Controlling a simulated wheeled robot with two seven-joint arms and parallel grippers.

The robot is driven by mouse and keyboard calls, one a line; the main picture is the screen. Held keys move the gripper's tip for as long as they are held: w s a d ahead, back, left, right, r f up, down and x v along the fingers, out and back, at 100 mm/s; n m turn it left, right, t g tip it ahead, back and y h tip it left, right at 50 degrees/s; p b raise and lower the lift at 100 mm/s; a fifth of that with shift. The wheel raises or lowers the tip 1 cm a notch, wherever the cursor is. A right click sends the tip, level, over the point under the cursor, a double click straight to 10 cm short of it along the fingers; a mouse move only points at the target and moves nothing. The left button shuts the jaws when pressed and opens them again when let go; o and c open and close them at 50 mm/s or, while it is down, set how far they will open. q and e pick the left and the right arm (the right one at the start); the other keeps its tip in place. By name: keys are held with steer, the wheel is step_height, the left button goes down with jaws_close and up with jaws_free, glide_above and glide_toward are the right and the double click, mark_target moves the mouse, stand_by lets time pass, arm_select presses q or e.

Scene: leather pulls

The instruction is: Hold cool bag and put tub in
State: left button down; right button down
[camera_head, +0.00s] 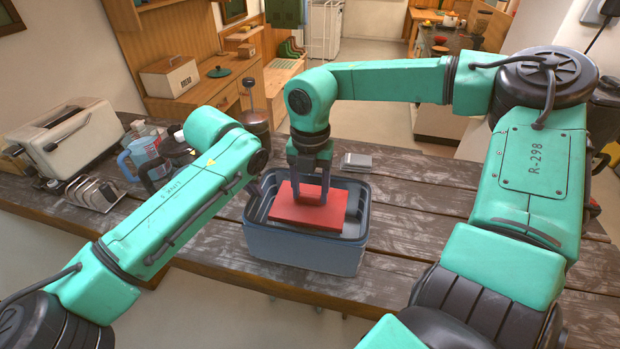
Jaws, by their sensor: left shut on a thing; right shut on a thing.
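The cool bag (303,252) is a blue-grey, open-topped box standing on the wooden table in the middle of the view. The tub (333,207) is a red block with a flat top, in or just above the bag's opening. How deep it sits I cannot tell. My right gripper (311,197) points down from above and is shut on the tub. My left gripper (257,187) is at the bag's left rim, shut on it; its fingers are mostly hidden behind my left forearm and look dark and small.
A white toaster (68,138), a toast rack (95,192) and a blue measuring jug (143,158) stand on the table at the left. A small grey stack (357,161) lies behind the bag. The table (425,222) right of the bag is clear.

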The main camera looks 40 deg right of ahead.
steer(key=shift+f, duration=0.35)
steer(key=shift+c, duration=0.3)
jaws_free()
step_height(320, 180, up, 12)
arm_select(q)
steer(key=c, duration=0.9)
jaws_free()
